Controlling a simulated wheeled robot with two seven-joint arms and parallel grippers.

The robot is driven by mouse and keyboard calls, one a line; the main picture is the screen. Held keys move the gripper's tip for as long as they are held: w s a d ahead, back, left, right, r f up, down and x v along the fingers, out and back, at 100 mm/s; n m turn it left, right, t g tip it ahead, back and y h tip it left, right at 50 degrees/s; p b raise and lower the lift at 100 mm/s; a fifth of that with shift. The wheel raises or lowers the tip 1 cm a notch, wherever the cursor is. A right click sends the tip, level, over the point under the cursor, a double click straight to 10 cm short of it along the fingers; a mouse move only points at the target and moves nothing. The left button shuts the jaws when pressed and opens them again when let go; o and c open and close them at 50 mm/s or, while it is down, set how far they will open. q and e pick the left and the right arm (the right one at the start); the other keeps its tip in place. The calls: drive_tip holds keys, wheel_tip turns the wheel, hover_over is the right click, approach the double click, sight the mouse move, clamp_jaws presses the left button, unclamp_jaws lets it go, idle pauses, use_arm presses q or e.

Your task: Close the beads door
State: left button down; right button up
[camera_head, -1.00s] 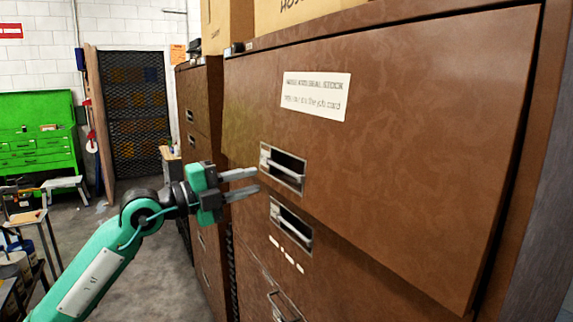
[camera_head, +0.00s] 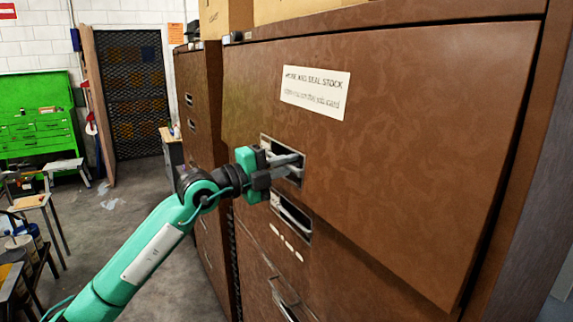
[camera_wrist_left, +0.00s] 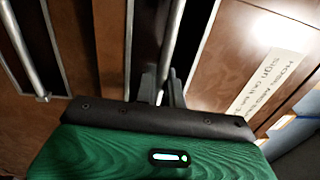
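The large brown upper door (camera_head: 400,140) fills the head view. It has a white label (camera_head: 316,92) that reads roughly "hose and seal stock". No label naming beads is readable, so I cannot tell which door that is. A dark gap shows along its right edge. My left gripper (camera_head: 292,165) has its fingers at the recessed handle near the door's left edge. In the left wrist view the fingers (camera_wrist_left: 162,88) are close together with a metal bar between them; whether they clamp it is unclear. My right gripper is not in view.
Below is another recessed handle (camera_head: 291,218) on a brown front. A second brown cabinet (camera_head: 197,110) stands to the left. Boxes (camera_head: 290,10) sit on top. A green tool chest (camera_head: 38,115) and stools are farther left, with open floor between.

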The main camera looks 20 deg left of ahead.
use_arm(q)
drive_tip(key=shift+w+d+f+b, duration=0.15)
drive_tip(key=shift+w+d+b, duration=0.15)
drive_tip(key=shift+d+b, duration=0.1)
drive_tip(key=shift+w+d+t+h+b, duration=0.4)
drive_tip(key=shift+w+d+t, duration=0.1)
drive_tip(key=shift+w, duration=0.2)
drive_tip(key=c, duration=1.7)
unclamp_jaws()
drive_tip(key=shift+w+d, duration=0.15)
